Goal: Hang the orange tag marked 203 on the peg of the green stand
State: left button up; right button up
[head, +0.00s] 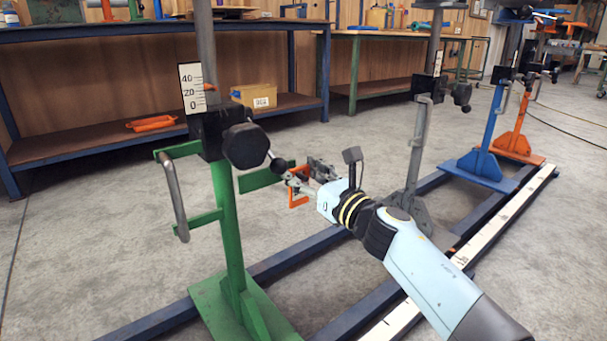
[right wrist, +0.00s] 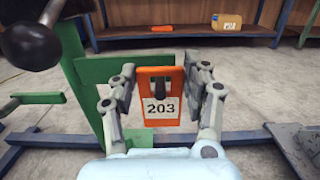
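The orange tag marked 203 (right wrist: 161,122) hangs upright in front of the green stand's plate (right wrist: 100,72) in the right wrist view. A dark peg end (right wrist: 161,86) shows in the tag's upper opening. My right gripper (right wrist: 162,82) is open, with a finger on each side of the tag and a small gap to each edge. In the head view, the tag (head: 293,190) is partly hidden by my right gripper (head: 303,176), beside the plate of the green stand (head: 227,225). My left gripper is not in view.
A black knob (head: 245,146) and a grey handle (head: 174,196) stick out from the green stand. Grey (head: 412,180), blue (head: 484,150) and orange (head: 516,138) stands line the rail to the right. A blue-framed bench (head: 150,130) stands behind, with clear floor before it.

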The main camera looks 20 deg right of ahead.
jog(key=o, duration=0.4)
